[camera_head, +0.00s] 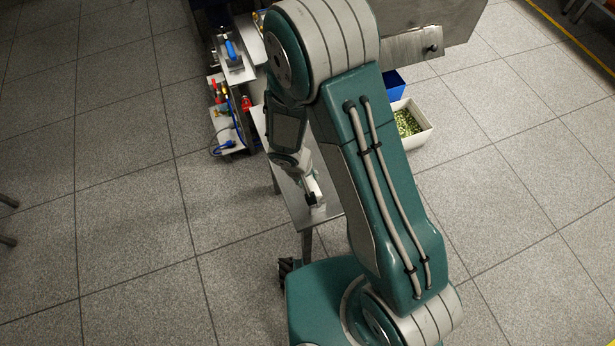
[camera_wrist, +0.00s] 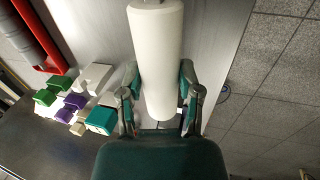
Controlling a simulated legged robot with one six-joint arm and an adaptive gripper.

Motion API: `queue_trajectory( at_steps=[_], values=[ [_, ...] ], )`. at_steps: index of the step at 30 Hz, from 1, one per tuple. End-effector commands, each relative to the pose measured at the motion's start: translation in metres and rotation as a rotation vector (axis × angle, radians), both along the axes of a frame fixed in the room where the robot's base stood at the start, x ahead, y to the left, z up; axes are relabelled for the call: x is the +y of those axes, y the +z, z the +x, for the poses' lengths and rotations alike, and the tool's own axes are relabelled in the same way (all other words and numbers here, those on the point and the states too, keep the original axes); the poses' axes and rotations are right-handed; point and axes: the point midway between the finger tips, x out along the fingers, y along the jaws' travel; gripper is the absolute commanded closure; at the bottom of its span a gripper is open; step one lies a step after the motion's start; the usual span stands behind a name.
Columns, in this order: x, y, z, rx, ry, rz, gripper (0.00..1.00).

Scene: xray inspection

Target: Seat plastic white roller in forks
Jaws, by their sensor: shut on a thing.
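The white roller (camera_wrist: 157,50) runs upright through the middle of the wrist view, and its top end leaves the picture. My gripper (camera_wrist: 160,82) is shut on it near its lower end, with one finger on each side. In the head view my gripper (camera_head: 312,190) is small, over a narrow metal table, partly hidden by my arm. I cannot make out the forks for certain in either view.
In the wrist view, white, green and purple blocks (camera_wrist: 72,101) lie left of the roller, near a red part (camera_wrist: 42,40). In the head view, a tool rack (camera_head: 228,115) stands behind the metal table (camera_head: 329,211), and a white bin (camera_head: 421,138) sits right.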

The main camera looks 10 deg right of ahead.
Motion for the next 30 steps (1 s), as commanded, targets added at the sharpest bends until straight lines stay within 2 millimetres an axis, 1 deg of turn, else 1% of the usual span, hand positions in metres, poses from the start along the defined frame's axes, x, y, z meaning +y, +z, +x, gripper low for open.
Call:
queue_trajectory(
  at_steps=[27,28,30],
  values=[
    [0.000,-0.020,0.000,0.000,0.000,0.000,1.00],
    [0.000,-0.019,0.000,-0.001,0.000,0.000,0.41],
    [0.000,-0.019,0.000,-0.001,0.000,0.000,0.14]
  ],
)
